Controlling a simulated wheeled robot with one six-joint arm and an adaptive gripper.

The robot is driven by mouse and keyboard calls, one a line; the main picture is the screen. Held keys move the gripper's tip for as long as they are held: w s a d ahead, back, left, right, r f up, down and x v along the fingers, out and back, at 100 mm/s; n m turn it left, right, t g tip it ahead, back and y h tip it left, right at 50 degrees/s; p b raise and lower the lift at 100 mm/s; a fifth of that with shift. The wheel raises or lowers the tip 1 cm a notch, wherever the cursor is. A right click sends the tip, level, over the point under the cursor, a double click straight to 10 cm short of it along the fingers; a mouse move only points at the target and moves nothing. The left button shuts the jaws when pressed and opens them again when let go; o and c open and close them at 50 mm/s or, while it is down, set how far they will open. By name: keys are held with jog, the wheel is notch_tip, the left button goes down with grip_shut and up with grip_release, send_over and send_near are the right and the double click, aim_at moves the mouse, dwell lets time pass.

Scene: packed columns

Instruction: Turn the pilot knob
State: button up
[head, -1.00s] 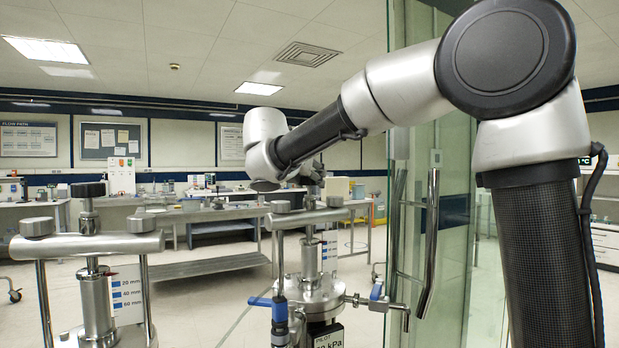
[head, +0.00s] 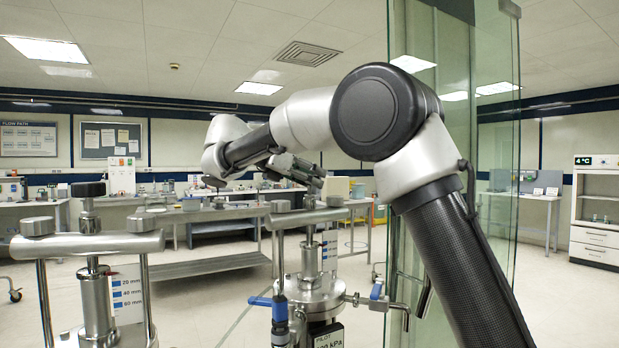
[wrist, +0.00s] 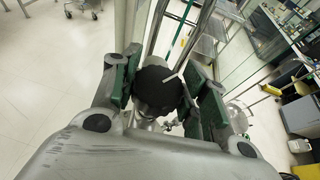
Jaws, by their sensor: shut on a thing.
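The pilot knob (wrist: 157,91) is a dark round knob with a white mark across its edge, seen from above in the wrist view. My gripper (wrist: 166,86) has its green-lined fingers on either side of the knob and is shut on it. In the head view my gripper (head: 297,168) is tilted above the pilot column (head: 312,290), which has a steel crossbar and a PILOT pressure label near the bottom. There the knob is largely hidden behind my gripper.
A second steel column (head: 97,290) with its own black knob (head: 88,189) and crossbar stands at left. A blue-handled valve (head: 377,290) sticks out right of the pilot column. A glass panel (head: 498,150) stands behind my arm. Benches line the back.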

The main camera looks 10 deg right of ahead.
jog(key=shift+f, duration=0.2)
jog(key=o, duration=1)
jog(key=shift+r, duration=0.1)
jog(key=shift+o, duration=0.2)
jog(key=v, duration=1.2)
jog(key=shift+s, duration=0.1)
